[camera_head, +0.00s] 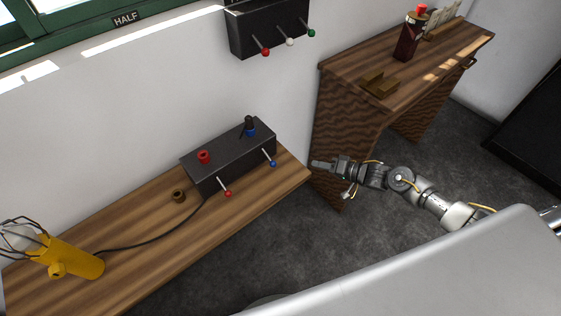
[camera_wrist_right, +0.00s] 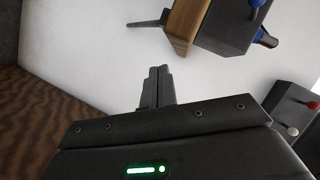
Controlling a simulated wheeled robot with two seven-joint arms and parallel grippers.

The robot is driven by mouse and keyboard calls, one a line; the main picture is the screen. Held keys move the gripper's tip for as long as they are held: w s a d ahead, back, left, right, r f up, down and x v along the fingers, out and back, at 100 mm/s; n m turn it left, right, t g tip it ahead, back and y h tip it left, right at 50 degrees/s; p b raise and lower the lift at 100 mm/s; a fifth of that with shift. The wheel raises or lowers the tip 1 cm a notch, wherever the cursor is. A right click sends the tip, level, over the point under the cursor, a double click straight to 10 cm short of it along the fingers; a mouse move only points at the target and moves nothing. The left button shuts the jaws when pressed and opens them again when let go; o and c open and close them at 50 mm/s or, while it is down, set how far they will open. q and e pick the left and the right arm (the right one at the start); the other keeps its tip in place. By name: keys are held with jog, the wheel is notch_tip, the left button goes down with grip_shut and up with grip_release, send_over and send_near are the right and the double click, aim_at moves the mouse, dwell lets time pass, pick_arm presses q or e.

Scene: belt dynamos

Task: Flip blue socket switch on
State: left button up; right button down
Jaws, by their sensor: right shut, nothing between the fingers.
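A black socket box (camera_head: 232,158) sits on the wooden bench at the left in the head view. It has a red socket (camera_head: 203,156) and a blue socket (camera_head: 250,131) with a black plug in it. On its front are a red-tipped switch (camera_head: 227,193) and a blue-tipped switch (camera_head: 273,163). My right gripper (camera_head: 317,164) is shut and empty, to the right of the blue switch and apart from it, beyond the bench end. In the right wrist view the closed fingers (camera_wrist_right: 157,86) point toward the white wall, with the box partly visible at the top right. My left gripper is not in view.
A wall box (camera_head: 268,25) carries red, white and green levers. A wooden desk (camera_head: 345,125) stands right behind my right gripper, with a dark red object (camera_head: 408,37) on top. A yellow lamp (camera_head: 75,258) and its cable lie on the bench (camera_head: 150,240).

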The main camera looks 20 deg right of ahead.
aim_at(268, 157)
jog(key=s+a+r+m+y, duration=0.1)
jog(key=r, duration=0.1)
jog(key=s+a+r+m+g+y, duration=0.1)
jog(key=a+r, duration=0.1)
jog(key=r, duration=0.1)
jog(key=a+r+m+g+y, duration=0.1)
jog(key=r+y, duration=0.1)
jog(key=r, duration=0.1)
jog(key=shift+s+a+r+m, duration=0.2)
jog(key=shift+s+a+m, duration=0.1)
jog(key=shift+s+a, duration=0.1)
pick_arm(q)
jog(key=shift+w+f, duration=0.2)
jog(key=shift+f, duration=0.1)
pick_arm(e)
jog(key=shift+s+a+r+m, duration=0.1)
jog(key=shift+r+m, duration=0.05)
jog(key=shift+m, duration=0.15)
jog(key=shift+a, duration=0.1)
